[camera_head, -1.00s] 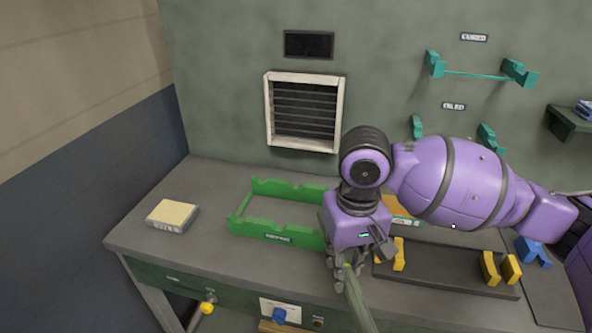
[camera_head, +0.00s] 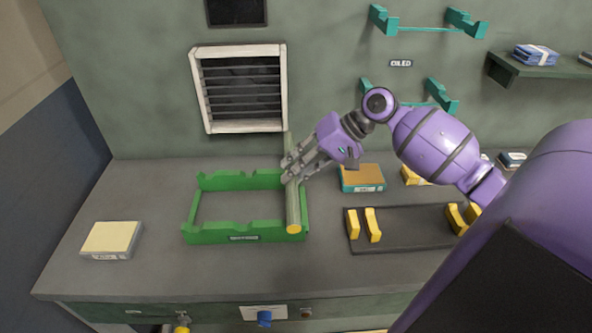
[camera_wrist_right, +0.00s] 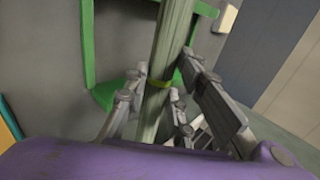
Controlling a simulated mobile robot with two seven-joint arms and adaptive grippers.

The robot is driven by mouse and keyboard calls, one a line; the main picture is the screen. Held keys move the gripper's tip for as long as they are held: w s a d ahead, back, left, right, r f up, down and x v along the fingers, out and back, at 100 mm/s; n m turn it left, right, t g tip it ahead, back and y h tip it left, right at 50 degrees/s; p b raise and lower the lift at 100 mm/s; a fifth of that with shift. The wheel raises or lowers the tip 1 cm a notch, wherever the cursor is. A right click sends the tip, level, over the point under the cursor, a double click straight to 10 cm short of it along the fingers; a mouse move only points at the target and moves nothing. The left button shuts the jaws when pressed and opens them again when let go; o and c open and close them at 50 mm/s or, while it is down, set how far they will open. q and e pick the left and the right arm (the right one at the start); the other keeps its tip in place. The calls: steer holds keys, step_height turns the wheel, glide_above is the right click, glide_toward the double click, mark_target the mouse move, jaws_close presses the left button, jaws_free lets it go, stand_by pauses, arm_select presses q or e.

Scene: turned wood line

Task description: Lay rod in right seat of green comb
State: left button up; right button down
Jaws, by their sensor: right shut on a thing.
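The rod (camera_head: 292,205) is long and grey-green with a yellow end facing me. It runs front to back along the right side of the green comb (camera_head: 212,231), a low frame with notched front and back walls. My right gripper (camera_head: 290,170) is shut on the rod towards its far half, reaching in from the right. The rod's near end is at the front wall's right notch; whether it touches there I cannot tell. In the right wrist view the rod (camera_wrist_right: 172,45) passes between the fingers, with the green frame (camera_wrist_right: 89,45) below. My left gripper is out of view.
A yellow-topped box (camera_head: 110,238) sits left of the comb. A teal and orange box (camera_head: 361,178) and a dark tray (camera_head: 400,240) with yellow holders (camera_head: 373,226) stand to the right. A vent (camera_head: 240,88) and teal wall brackets (camera_head: 384,20) are behind.

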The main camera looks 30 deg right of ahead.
steer(key=shift+w+f, duration=0.15)
steer(key=shift+f, duration=0.35)
step_height(320, 180, down, 3)
steer(key=b, duration=0.3)
steer(key=shift+f, duration=1.15)
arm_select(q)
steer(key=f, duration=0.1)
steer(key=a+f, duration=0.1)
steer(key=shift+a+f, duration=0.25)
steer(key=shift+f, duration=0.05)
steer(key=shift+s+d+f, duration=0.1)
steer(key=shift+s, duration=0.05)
arm_select(e)
steer(key=c, duration=1.4)
jaws_free()
